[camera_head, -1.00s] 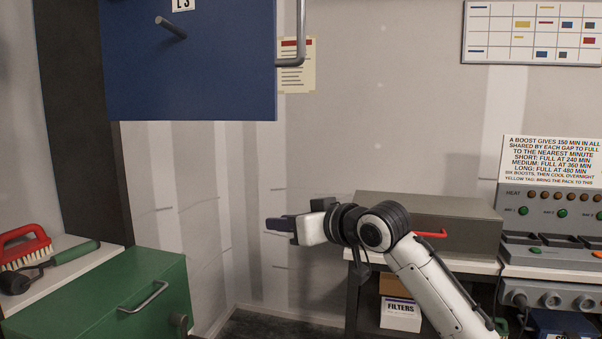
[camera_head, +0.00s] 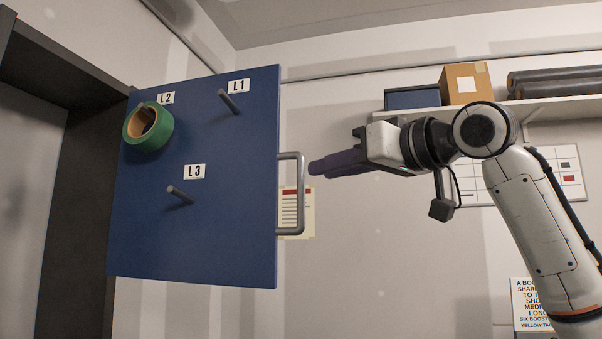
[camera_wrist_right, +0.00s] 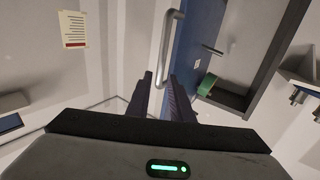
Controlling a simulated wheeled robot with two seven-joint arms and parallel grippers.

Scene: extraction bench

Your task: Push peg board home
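The blue peg board (camera_head: 235,225) stands out from a dark frame at the left in the head view. It has pegs labelled L1, L2 and L3. A green ring (camera_head: 149,127) hangs on the L2 peg; the L1 peg (camera_head: 229,102) and L3 peg (camera_head: 180,195) are bare. A grey bar handle (camera_head: 299,195) is on the board's right edge. My right gripper (camera_head: 316,168) is just right of the handle, apart from it and empty. In the right wrist view its fingers (camera_wrist_right: 160,95) are apart, with the handle (camera_wrist_right: 168,50) ahead. My left gripper is out of view.
The dark frame (camera_head: 75,200) borders the board on the left. A wall shelf (camera_head: 545,112) at the upper right holds a cardboard box (camera_head: 466,83), a blue box (camera_head: 412,97) and dark rolls. A paper notice (camera_head: 296,222) hangs on the wall behind the handle.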

